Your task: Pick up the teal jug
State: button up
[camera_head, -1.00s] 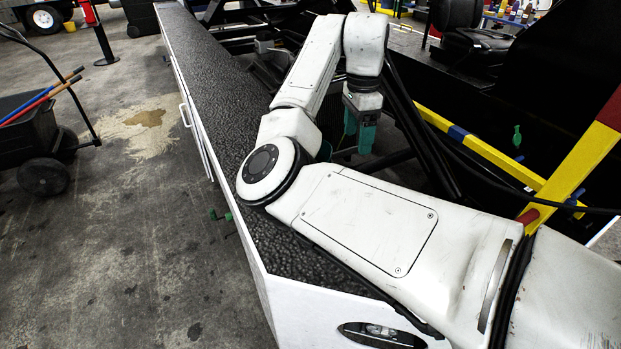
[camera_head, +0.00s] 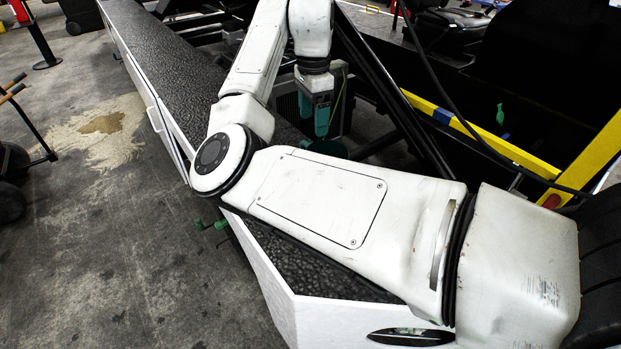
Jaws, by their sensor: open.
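My gripper (camera_head: 320,124) points down at the upper middle, with teal fingers seen mostly from the side; it is open. A teal rounded shape (camera_head: 326,148), which looks like the top of the teal jug, shows just below the fingertips. My white arm link hides the rest of it. I cannot tell whether the fingers touch it or are around it.
A long black-topped white counter (camera_head: 185,72) runs along the left under my arm. Green handles (camera_head: 221,225) stick out from its side. A yellow rail (camera_head: 480,140) and dark bars are at right. Stained concrete floor (camera_head: 110,250) is clear at lower left.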

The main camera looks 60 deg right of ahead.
notch_tip(320, 180, down, 10)
jog(key=p, duration=0.1)
jog(key=shift+s+a+f, duration=0.15)
jog(key=shift+a+f, duration=0.05)
jog(key=shift+f, duration=0.05)
jog(key=shift+c, duration=0.2)
grip_shut()
dwell(0.7)
dwell(0.6)
